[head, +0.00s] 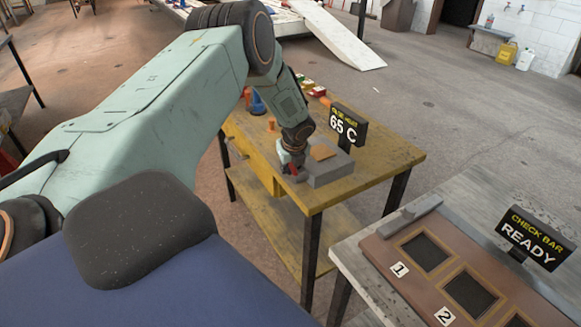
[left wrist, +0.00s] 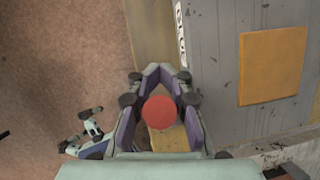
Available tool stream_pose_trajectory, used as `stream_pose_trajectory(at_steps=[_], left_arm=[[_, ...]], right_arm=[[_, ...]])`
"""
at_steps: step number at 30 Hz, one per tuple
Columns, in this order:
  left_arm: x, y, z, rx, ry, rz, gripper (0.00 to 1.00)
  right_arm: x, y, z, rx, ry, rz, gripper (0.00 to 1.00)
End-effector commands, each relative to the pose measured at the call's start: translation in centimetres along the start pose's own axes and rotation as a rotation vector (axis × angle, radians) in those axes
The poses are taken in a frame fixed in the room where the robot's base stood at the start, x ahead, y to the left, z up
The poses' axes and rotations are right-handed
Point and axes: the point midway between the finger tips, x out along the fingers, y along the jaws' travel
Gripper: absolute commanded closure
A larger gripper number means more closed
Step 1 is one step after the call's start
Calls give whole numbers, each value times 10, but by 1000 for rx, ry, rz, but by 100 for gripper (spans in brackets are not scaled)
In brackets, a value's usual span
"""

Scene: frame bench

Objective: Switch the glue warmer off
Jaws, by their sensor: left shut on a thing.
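The glue warmer is a grey box (head: 331,175) with an orange plate (head: 322,152) on top, standing on the yellow bench. Its sign (head: 347,126) reads 65 C. My left gripper (head: 292,172) is at the box's near left side, pointing down. In the left wrist view the grey box (left wrist: 217,65) and the orange plate (left wrist: 272,66) lie to the right of the gripper (left wrist: 160,88). A round red knob (left wrist: 159,112) sits between its fingers, which are shut on it. The knob's lower part is hidden. My right gripper is in neither view.
The yellow bench (head: 400,160) has several small coloured items at its back left. A second bench at the lower right holds a brown board (head: 403,266) with numbered dark recesses and a sign (head: 536,238) reading CHECK BAR READY. Floor (head: 450,110) is open behind.

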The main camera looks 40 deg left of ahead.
Motion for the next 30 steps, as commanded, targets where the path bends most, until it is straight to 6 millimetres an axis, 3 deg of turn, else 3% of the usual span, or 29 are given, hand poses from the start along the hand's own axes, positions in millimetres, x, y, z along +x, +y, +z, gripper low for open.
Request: stream_pose_trajectory(at_steps=[7,8,14,24,30], left_arm=[[2,3,-2,0,4,7,100],[2,3,-2,0,4,7,84],[1,2,-1,0,2,4,68],[-2,-1,1,0,-2,-2,68],[-18,-1,1,-1,0,-4,68]], right_arm=[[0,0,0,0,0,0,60],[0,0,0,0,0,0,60],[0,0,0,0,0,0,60],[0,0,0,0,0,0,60],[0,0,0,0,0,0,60]])
